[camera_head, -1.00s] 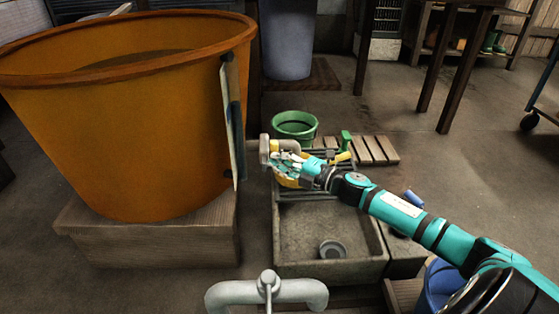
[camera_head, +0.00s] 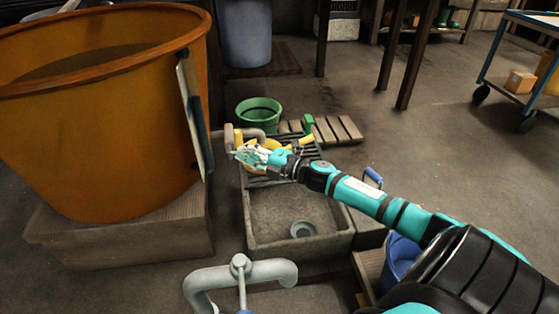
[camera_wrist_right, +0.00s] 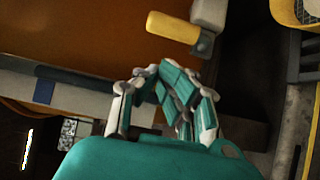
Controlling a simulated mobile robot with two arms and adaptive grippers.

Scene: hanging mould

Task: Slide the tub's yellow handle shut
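The orange tub (camera_head: 95,150) stands at the left on a wooden base. A grey outlet pipe (camera_head: 258,133) sticks out at its right side, with the yellow handle (camera_head: 238,138) beside it. In the right wrist view the yellow handle (camera_wrist_right: 172,28) is a short rod joined to a grey valve part (camera_wrist_right: 208,14). My right gripper (camera_head: 252,156) is just below and right of the handle. In the wrist view its bent fingers (camera_wrist_right: 150,88) are below the handle, apart from it, with nothing seen held. How far they are closed is unclear. My left gripper is out of view.
A stone sink (camera_head: 300,215) lies below my right arm, with a green bucket (camera_head: 259,112) behind it. A flat board (camera_head: 192,110) stands against the tub's right side. A grey tap (camera_head: 240,275) is in front.

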